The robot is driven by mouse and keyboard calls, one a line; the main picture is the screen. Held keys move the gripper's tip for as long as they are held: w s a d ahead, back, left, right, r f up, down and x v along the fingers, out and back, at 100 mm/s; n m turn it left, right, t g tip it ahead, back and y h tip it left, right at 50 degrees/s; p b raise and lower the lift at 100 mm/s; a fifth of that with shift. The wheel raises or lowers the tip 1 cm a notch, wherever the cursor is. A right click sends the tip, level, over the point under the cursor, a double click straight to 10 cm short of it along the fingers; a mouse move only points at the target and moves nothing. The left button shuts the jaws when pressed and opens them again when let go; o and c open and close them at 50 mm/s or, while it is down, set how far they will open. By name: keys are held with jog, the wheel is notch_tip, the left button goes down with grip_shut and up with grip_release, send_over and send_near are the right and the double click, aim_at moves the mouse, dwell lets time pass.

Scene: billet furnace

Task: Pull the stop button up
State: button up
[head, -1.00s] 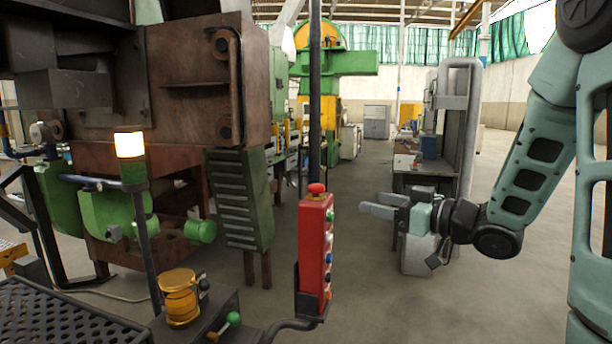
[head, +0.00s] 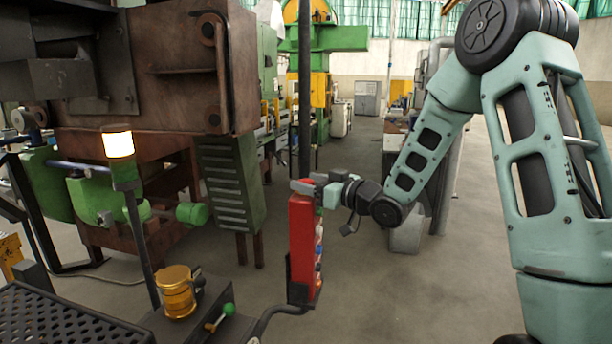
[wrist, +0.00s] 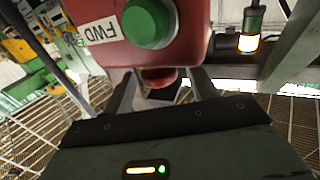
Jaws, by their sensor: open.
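The red control box (head: 301,240) stands upright on its post, with coloured buttons down its right side. My gripper (head: 303,186) is at its top end and hides the red stop button in the head view. In the wrist view the stop button (wrist: 158,76) shows partly, below the red box (wrist: 100,22), between my two fingers. The fingers are apart, one on each side of it; I cannot tell whether either touches it. A large green button (wrist: 150,22) and a FWD label (wrist: 98,31) are on the box close by.
A lit signal lamp (head: 119,146) on a pole and a yellow round part (head: 176,290) stand left of the box. A dark vertical pole (head: 305,90) rises behind it. The rusty furnace (head: 180,80) fills the left. Open floor (head: 400,300) lies to the right.

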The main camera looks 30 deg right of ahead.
jog(key=shift+w+a, duration=0.25)
jog(key=shift+w, duration=0.4)
jog(key=c, duration=1.2)
jog(key=shift+r, duration=0.7)
grip_shut()
jog(key=o, duration=1.2)
grip_release()
jog(key=shift+s, duration=0.1)
jog(key=shift+s+d, duration=0.15)
jog(key=shift+s, duration=0.05)
jog(key=b+v, duration=0.5)
jog(key=v, duration=1.1)
jog(key=shift+s, duration=0.4)
